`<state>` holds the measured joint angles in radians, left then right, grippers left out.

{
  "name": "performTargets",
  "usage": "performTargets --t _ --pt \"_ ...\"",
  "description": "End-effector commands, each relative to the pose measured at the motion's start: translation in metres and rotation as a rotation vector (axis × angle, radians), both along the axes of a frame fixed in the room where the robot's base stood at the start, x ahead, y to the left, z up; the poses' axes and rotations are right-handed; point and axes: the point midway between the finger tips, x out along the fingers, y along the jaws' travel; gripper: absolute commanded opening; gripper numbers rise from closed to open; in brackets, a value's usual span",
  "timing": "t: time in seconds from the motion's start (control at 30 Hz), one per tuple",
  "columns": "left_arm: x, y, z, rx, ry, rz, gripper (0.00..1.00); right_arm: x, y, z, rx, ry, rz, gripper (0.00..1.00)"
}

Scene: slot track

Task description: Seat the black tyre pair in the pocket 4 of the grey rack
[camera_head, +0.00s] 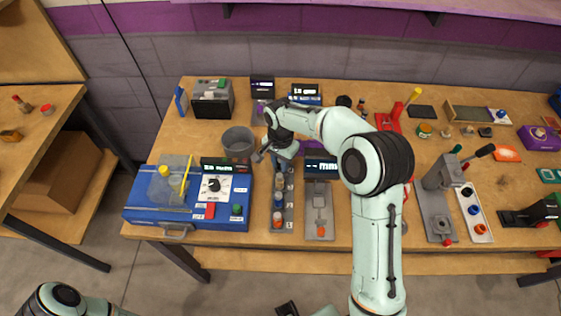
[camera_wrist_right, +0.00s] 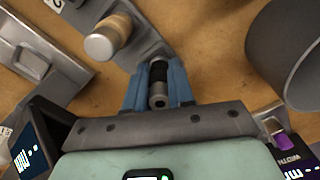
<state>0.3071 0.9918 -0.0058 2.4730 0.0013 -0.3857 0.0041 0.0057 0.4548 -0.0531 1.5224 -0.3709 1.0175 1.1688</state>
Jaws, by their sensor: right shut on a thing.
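My right gripper (camera_wrist_right: 158,88) is shut on a small black and grey cylindrical piece, which looks like the black tyre pair (camera_wrist_right: 158,70), between its blue fingers. In the head view the right gripper (camera_head: 268,152) is at the far end of the grey rack (camera_head: 288,212), and the held piece cannot be made out there. The grey rack also shows in the wrist view (camera_wrist_right: 143,48), just beyond the fingertips. A tan cylinder (camera_wrist_right: 108,36) stands in it. Whether the held piece touches the rack cannot be told. My left gripper is not in view.
A grey round bin (camera_head: 238,143) stands close left of the right gripper; its wall shows in the wrist view (camera_wrist_right: 285,50). A blue case with a dial (camera_head: 150,213) is left of the rack. A grey plate (camera_head: 320,222) lies to its right.

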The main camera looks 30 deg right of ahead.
Motion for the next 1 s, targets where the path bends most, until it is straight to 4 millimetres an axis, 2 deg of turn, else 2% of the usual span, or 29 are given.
performTargets --t 0.13,0.17,0.23,0.53,0.67,0.77,1.0 --pt "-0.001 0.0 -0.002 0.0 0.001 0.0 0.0 0.0 0.0 -0.004 0.0 0.0 0.0 0.0" --pt "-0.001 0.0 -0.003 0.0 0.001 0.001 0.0 0.0 0.0 -0.004 0.0 0.0 0.0 0.26" --pt "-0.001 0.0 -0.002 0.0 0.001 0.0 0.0 0.0 0.0 -0.003 0.0 0.0 0.0 0.49" --pt "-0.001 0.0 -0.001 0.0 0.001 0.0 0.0 0.0 0.0 -0.002 0.0 -0.001 0.0 0.49" --pt "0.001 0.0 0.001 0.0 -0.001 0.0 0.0 0.001 0.0 0.008 0.0 -0.004 0.0 0.49" --pt "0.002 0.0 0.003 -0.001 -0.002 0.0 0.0 0.002 0.001 0.026 0.001 -0.005 0.001 0.49" --pt "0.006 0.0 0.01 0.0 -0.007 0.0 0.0 0.002 0.0 0.079 0.0 -0.006 0.001 0.49"
